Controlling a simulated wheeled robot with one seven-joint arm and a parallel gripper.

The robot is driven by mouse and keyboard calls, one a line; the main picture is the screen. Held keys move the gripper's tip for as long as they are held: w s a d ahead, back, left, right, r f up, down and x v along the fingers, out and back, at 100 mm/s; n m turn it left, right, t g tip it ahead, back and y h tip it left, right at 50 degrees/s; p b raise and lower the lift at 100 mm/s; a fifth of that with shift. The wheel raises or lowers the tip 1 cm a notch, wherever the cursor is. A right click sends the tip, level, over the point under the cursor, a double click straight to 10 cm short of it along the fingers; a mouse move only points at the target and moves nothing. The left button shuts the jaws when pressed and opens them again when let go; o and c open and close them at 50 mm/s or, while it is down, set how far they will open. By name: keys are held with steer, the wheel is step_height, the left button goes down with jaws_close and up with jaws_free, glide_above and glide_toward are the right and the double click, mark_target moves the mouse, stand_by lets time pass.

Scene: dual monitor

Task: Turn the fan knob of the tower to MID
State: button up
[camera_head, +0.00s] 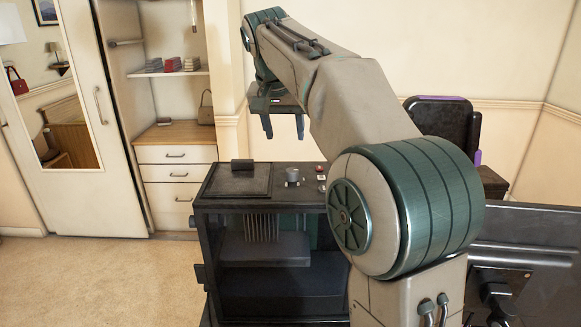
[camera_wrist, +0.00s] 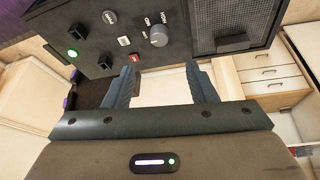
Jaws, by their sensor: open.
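The tower (camera_head: 205,225) is a black case with a clear side, standing below my arm. Its grey round fan knob (camera_head: 292,174) stands on the top panel; the wrist view shows the fan knob (camera_wrist: 159,37) with small white labels around it. I cannot tell which label it points to. My gripper (camera_head: 283,132) is open and empty, above and behind the tower's top in the head view. In the wrist view, my gripper (camera_wrist: 162,70) has its two fingers apart, with the knob beyond the tips and not between them.
Near the knob are a red button (camera_wrist: 134,56), a white button (camera_wrist: 124,41) and a green-lit button (camera_wrist: 72,52). A mesh vent (camera_wrist: 231,27) lies on its other side. A dark monitor (camera_head: 530,240) stands at right; open carpet (camera_head: 110,275) lies at left.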

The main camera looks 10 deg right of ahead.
mark_target(291, 170)
steer(key=x, duration=1.2)
steer(key=shift+f, duration=0.2)
steer(key=c, duration=1)
